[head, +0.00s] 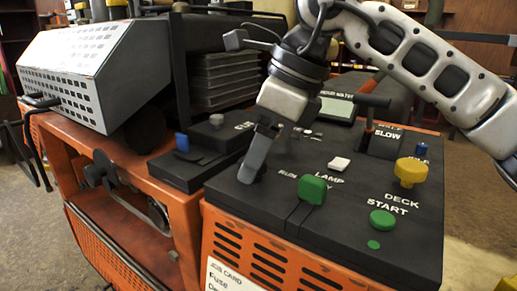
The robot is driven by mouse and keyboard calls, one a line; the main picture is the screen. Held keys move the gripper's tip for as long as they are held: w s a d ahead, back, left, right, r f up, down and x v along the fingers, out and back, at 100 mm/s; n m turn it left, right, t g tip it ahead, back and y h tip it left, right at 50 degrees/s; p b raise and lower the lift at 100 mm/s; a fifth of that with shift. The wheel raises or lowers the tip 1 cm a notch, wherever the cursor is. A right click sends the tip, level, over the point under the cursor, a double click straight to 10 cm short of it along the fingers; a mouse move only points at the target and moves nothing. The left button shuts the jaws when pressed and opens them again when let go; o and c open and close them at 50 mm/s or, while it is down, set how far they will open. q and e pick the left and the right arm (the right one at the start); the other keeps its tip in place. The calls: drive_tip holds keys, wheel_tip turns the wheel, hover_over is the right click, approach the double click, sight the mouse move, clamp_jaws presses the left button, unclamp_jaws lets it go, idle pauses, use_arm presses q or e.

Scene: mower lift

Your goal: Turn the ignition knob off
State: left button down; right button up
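The black control panel (335,235) of the orange mower carries several knobs and buttons. A green knob (313,189) stands near its front edge below the "LAMP" lettering. No full ignition label is readable, so I cannot tell which control is the ignition knob. My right gripper (256,160) comes down from the upper right, fingers pointing at the panel to the left of the green knob and apart from it. The fingers overlap in this view, so their opening is unclear. They hide part of the panel and its lettering. My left gripper is not in view.
A yellow knob (410,171) stands above the "DECK" lettering, with a green start button (382,219) below it. A white switch (339,163) and a black lever (370,112) are farther back. A blue knob (182,142) and a perforated grey box (75,70) are to the left.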

drive_tip(key=v, duration=1.6)
drive_tip(key=shift+p, duration=0.45)
